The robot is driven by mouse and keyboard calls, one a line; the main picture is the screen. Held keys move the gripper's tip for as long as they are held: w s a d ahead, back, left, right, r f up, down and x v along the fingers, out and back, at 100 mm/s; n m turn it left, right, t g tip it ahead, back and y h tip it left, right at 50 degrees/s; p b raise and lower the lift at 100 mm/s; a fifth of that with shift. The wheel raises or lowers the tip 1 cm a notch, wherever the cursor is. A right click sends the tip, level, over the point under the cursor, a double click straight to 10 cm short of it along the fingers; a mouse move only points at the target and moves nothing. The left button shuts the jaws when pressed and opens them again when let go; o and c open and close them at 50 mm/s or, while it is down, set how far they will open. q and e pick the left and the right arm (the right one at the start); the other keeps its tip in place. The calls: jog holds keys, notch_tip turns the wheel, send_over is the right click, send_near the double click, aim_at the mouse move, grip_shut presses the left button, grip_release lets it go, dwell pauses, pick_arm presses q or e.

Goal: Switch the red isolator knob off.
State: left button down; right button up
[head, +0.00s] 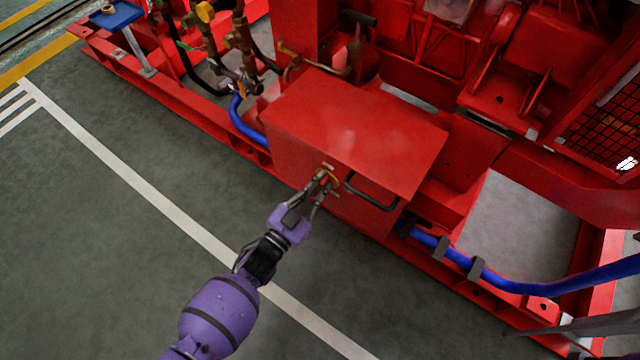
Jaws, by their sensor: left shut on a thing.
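The red isolator knob (333,181) is on the front face of a red box (360,125), and only a small part of it shows, with a bit of yellow around it. My left gripper (326,181) reaches in from the lower left and is shut on the knob. Its fingers hide most of the knob, so I cannot tell which way it points.
A dark handle (370,192) sticks out of the box just right of the knob. Blue hoses run at the left (242,122) and lower right (520,286). Brass valves (240,40) stand at the upper left. The grey floor (110,220) in front is clear.

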pick_arm(q)
jog(key=shift+n, duration=0.7)
jog(key=c, duration=1.8)
grip_release()
jog(key=shift+c, duration=0.2)
jog(key=v, duration=1.2)
jog(key=shift+s+a, duration=0.1)
